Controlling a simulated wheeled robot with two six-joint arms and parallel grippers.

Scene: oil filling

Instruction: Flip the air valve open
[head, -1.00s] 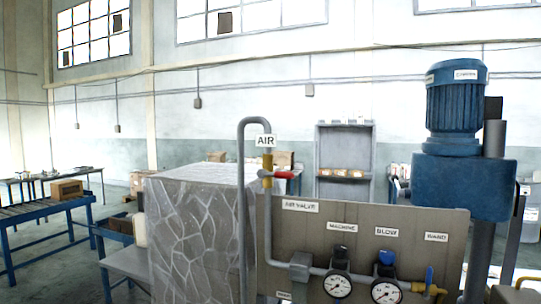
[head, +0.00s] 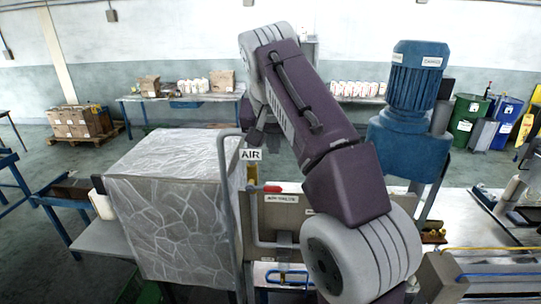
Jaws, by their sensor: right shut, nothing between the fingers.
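The air valve (head: 252,177) is a brass-yellow body on a grey pipe, below the white AIR label (head: 250,154). Its red handle (head: 271,189) lies roughly level, pointing right. My right arm, purple and grey, reaches up from the lower right across the panel. Its right gripper (head: 257,133) is small and dark, pointing down just above the AIR label. It is shut and empty, apart from the red handle. My left gripper is not in view.
The valve panel (head: 281,213) is partly hidden by my arm, gauges included. A large grey stone-patterned block (head: 165,220) stands left of the pipe. A blue motor (head: 413,90) stands to the right. Tables with boxes (head: 180,98) are behind.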

